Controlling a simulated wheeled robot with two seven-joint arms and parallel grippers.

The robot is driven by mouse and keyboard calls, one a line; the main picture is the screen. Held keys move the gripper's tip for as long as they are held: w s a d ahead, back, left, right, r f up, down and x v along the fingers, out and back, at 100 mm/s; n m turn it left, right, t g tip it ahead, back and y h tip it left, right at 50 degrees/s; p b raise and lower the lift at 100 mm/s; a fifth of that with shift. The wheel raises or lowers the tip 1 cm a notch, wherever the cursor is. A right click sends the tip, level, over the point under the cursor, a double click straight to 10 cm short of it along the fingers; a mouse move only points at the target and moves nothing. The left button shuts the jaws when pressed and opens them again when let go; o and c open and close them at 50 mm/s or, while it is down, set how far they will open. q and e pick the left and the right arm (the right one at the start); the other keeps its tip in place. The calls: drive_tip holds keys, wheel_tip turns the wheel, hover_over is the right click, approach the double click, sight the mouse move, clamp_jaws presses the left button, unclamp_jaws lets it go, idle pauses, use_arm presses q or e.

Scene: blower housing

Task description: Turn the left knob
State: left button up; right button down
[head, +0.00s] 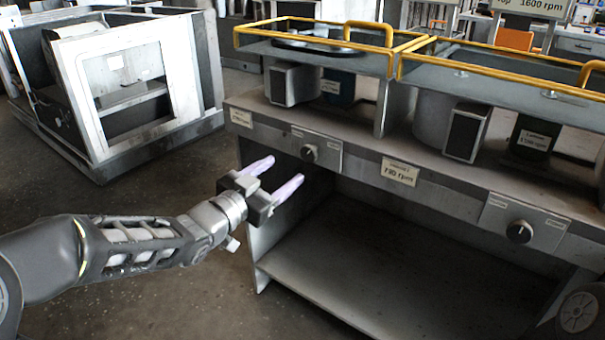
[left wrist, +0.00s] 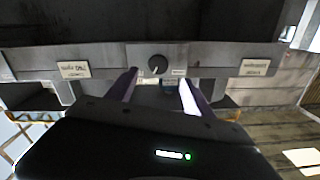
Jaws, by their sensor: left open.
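The left knob (head: 310,153) is a round dark dial on a light plate on the front face of the grey bench. It also shows in the left wrist view (left wrist: 157,65), upside down, beyond and between my fingertips. My left gripper (head: 280,175) is open and empty, with two pale purple fingers pointing toward the bench, a little short of the knob and slightly below left of it. In the left wrist view the left gripper (left wrist: 158,85) shows its fingers on either side, apart from the knob. My right gripper is out of view.
A second knob (head: 519,231) sits on the right plate, with a 790 rpm label (head: 399,172) between. Yellow-railed trays (head: 300,38) top the bench (head: 330,114). An open shelf (head: 350,265) lies below. A white-framed housing (head: 120,90) stands at the left. Floor between is clear.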

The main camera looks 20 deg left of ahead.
sight(307, 154)
use_arm(q)
drive_tip(key=shift+s+d+r+h, duration=0.15)
drive_tip(key=shift+r+h, duration=0.1)
drive_tip(key=shift+h, duration=0.15)
drive_tip(key=b+x, duration=0.2)
drive_tip(key=x, duration=0.6)
drive_tip(key=shift+f, duration=0.1)
drive_tip(key=shift+c, duration=0.4)
